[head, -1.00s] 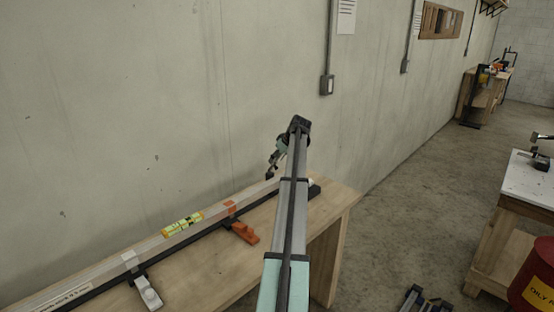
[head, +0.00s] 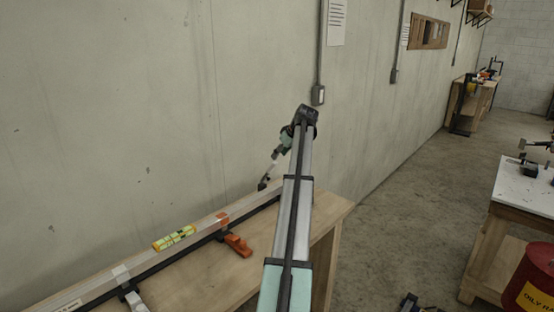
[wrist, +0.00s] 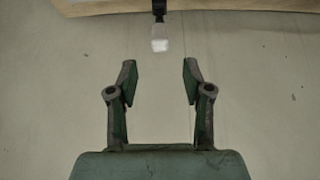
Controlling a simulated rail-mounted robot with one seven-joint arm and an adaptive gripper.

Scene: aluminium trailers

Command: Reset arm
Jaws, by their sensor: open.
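My arm reaches out over the wooden bench in the head view, and my gripper (head: 264,184) hangs at its end near the wall, above the far end of the long rail. In the wrist view my gripper (wrist: 158,82) is open, with its two fingers apart and nothing between them. A small pale, blurred piece on a dark stem (wrist: 160,38) shows beyond the fingertips; I cannot tell what it belongs to.
The bench (head: 205,278) bears a long metal rail (head: 120,281), a yellow-green level (head: 174,237), an orange clamp (head: 238,245) and a grey clamp (head: 135,301). Right of it are open floor (head: 400,215), a white-topped table (head: 525,188) and a red bin (head: 530,275).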

